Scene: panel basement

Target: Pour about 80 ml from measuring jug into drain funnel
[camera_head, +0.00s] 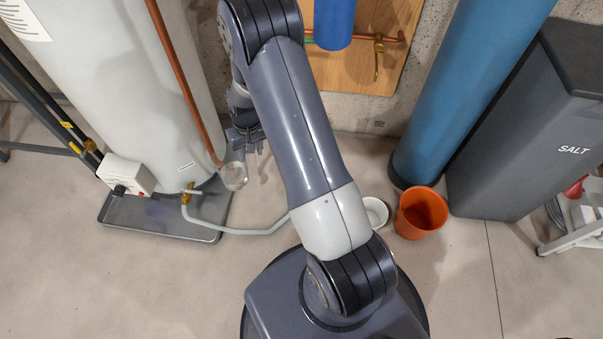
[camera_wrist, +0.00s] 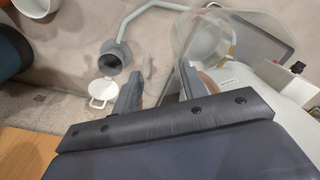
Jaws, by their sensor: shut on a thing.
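The clear measuring jug (camera_head: 234,176) is at my gripper (camera_head: 252,146), beside the grey cylinder in the head view. In the wrist view the jug (camera_wrist: 222,38) looks transparent, lying across the top right, by the right finger of my gripper (camera_wrist: 160,78). My gripper is shut on the jug; the exact contact is not clear. I cannot tell its liquid level or tilt. The grey drain funnel (camera_wrist: 116,55) has a dark round opening and stands left of the jug, apart from it. My arm hides the funnel in the head view.
A pale hose (camera_head: 245,231) runs from the cylinder (camera_head: 115,75) over its tray (camera_head: 160,230). A white container (camera_head: 375,211) and orange bucket (camera_head: 420,212) stand right of my arm. A small white item (camera_wrist: 102,91) is near the funnel. The front-left floor is clear.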

